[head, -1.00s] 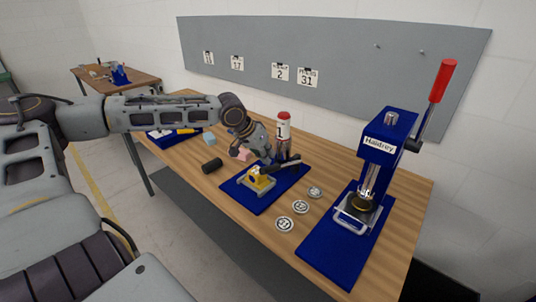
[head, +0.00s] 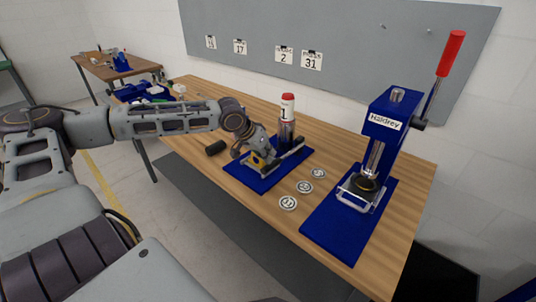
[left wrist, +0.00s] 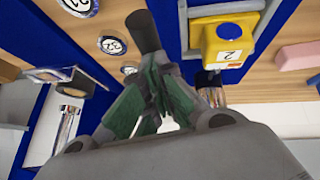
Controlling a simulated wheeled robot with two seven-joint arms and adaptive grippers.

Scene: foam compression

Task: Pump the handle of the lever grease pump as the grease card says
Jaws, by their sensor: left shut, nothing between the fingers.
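The lever grease pump stands on a small blue mat (head: 250,180) mid-table. Its yellow body (head: 257,161) is partly hidden by my left gripper (head: 266,154). A dark handle (head: 296,148) slants out to the right of the gripper. In the left wrist view, the green-sided fingers (left wrist: 150,85) are closed and empty, close to the black handle grip (left wrist: 143,30); contact cannot be told. The yellow body (left wrist: 229,38) bears a label "2". A wall card (head: 284,56) shows "2", another (head: 311,60) "31"; their small words are unreadable. My right gripper is not in view.
A blue lever press (head: 385,122) with a red handle stands right. Numbered discs (head: 304,187) lie between the mats. A black cylinder (head: 215,147) lies left.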

